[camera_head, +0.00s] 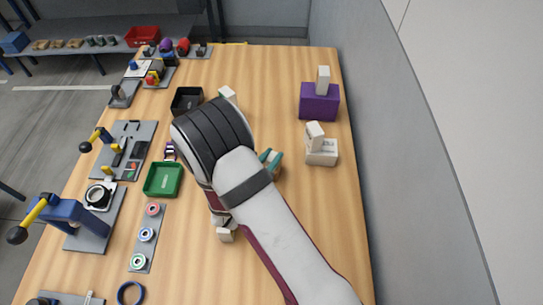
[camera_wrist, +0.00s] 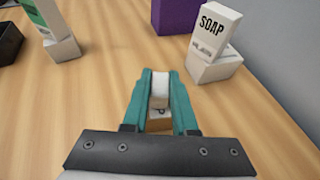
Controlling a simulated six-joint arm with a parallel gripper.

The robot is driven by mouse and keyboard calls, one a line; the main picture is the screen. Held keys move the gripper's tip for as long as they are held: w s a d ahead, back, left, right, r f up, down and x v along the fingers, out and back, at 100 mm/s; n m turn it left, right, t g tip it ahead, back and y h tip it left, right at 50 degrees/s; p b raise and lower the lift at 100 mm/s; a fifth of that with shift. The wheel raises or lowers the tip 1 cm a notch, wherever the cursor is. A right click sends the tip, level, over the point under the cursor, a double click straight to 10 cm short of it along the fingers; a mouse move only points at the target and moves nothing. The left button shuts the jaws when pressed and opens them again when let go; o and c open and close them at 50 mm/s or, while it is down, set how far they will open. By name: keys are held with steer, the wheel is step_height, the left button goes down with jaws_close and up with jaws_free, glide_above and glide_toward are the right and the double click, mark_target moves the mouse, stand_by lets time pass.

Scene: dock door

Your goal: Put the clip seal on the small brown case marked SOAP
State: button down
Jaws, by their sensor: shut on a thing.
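My gripper (camera_wrist: 160,76) has teal fingers closed on a small white piece (camera_wrist: 160,88), probably the clip seal. A tan part with a dark mark (camera_wrist: 159,120) shows below it in the finger gap; I cannot tell whether the two are joined. In the head view my arm hides most of the gripper, and only a teal finger (camera_head: 270,160) shows. A white block marked SOAP (camera_wrist: 215,30) stands tilted on a low cream box (camera_wrist: 214,66), ahead and right of the fingers, apart from them. Both also show in the head view, the block (camera_head: 314,134) above the box (camera_head: 322,155). I see no clearly brown case there.
A purple box (camera_head: 319,103) with a white block on top stands behind the cream box, near the grey wall (camera_head: 400,150). A black tray (camera_head: 186,100), a green tray (camera_head: 163,180) and several fixtures line the left side.

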steer(key=c, duration=0.7)
jaws_free()
steer(key=shift+f, duration=0.15)
